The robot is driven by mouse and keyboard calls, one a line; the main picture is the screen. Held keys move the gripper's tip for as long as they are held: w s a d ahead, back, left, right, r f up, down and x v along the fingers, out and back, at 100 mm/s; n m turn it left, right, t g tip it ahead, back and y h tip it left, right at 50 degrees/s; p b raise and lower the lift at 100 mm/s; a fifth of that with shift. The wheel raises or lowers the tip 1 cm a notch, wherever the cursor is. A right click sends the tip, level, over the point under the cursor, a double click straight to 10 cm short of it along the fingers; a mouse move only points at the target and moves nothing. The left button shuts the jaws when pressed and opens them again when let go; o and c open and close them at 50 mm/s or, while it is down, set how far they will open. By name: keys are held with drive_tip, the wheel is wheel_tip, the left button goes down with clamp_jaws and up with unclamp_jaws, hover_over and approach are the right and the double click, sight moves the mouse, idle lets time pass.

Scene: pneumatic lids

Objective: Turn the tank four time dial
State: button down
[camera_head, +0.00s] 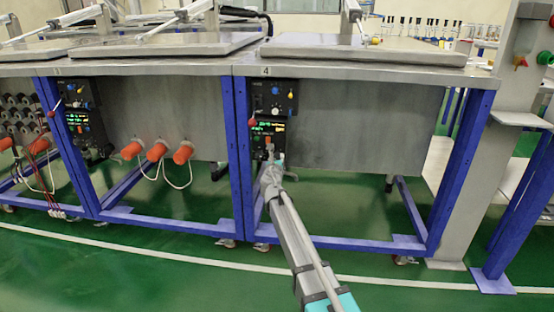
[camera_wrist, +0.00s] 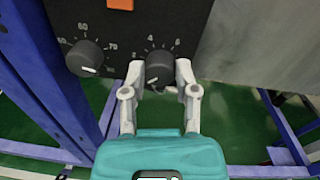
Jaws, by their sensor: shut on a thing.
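The tank four control panel (camera_head: 273,100) is black and hangs under the tabletop marked 4. In the wrist view, the time dial (camera_wrist: 160,66) is a dark round knob with a white pointer and numbers around it, low on the panel's right. My gripper (camera_wrist: 160,75) is shut on this dial, one finger on each side. In the head view my gripper (camera_head: 270,160) reaches the bottom of the panel and hides the dial there. A second dark dial (camera_wrist: 87,58) with a white pointer is left of it, apart from my fingers.
A blue table leg (camera_head: 241,160) stands just left of the panel. A grey tank wall (camera_head: 350,125) is to its right. Orange plugs with white cables (camera_head: 156,152) are under the neighbouring table. The green floor in front is open.

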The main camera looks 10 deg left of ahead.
drive_tip(key=m, duration=0.5)
drive_tip(key=shift+m, duration=0.3)
drive_tip(key=m+b, duration=0.1)
drive_tip(key=m, duration=0.4)
drive_tip(key=shift+d+f+m+h, duration=0.1)
drive_tip(key=shift+m+h, duration=0.2)
drive_tip(key=shift+h, duration=0.1)
drive_tip(key=m, duration=0.5)
drive_tip(key=shift+m+t, duration=0.3)
drive_tip(key=shift+m, duration=0.1)
drive_tip(key=m, duration=0.4)
drive_tip(key=shift+m+h, duration=0.3)
drive_tip(key=shift+c, duration=1.8)
unclamp_jaws()
